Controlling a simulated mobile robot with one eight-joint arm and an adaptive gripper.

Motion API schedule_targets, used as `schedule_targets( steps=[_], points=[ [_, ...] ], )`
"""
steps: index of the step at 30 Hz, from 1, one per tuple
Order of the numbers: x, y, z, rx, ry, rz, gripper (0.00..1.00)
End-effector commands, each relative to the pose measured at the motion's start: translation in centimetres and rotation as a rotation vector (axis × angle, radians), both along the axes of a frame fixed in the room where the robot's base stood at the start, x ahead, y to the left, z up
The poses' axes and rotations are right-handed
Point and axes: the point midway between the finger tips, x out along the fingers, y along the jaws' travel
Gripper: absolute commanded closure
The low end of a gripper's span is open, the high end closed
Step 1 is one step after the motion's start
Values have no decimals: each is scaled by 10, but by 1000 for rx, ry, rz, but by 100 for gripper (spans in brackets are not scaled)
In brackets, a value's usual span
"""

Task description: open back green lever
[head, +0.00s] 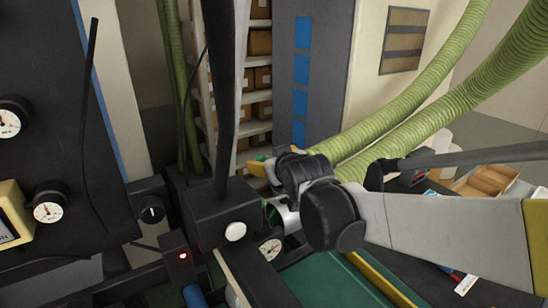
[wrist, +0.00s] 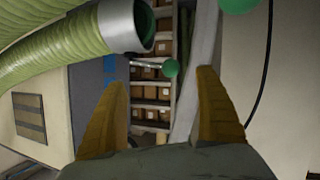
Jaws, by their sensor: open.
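In the wrist view, a green ball knob (wrist: 170,67) on a short metal rod shows between my gripper's fingertips. A second green ball knob (wrist: 238,4) is cut off at the top edge, right of the right finger. I cannot tell which one belongs to the back lever. My gripper (wrist: 162,79) is open, with two yellow-brown fingers apart and nothing held. I cannot tell how far the first knob is beyond the fingertips. In the head view, my gripper (head: 263,168) is at the centre, small and partly hidden by my arm, beside a black upright post.
The black post (head: 224,90) stands on a dark block (head: 226,212) left of my gripper. Thick green ribbed hoses (head: 418,110) run at the upper right. Gauges (head: 48,208) are on the left panel. Shelves with boxes (head: 260,75) stand behind.

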Motion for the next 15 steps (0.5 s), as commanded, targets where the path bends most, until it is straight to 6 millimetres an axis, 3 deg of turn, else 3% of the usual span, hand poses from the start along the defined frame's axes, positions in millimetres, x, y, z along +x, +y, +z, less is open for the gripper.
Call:
schedule_targets(
  steps=[6,15],
  points=[
    [-39,-9,16,1,0,-1,17],
    [-58,-14,25,0,-2,-2,17]
  ],
)
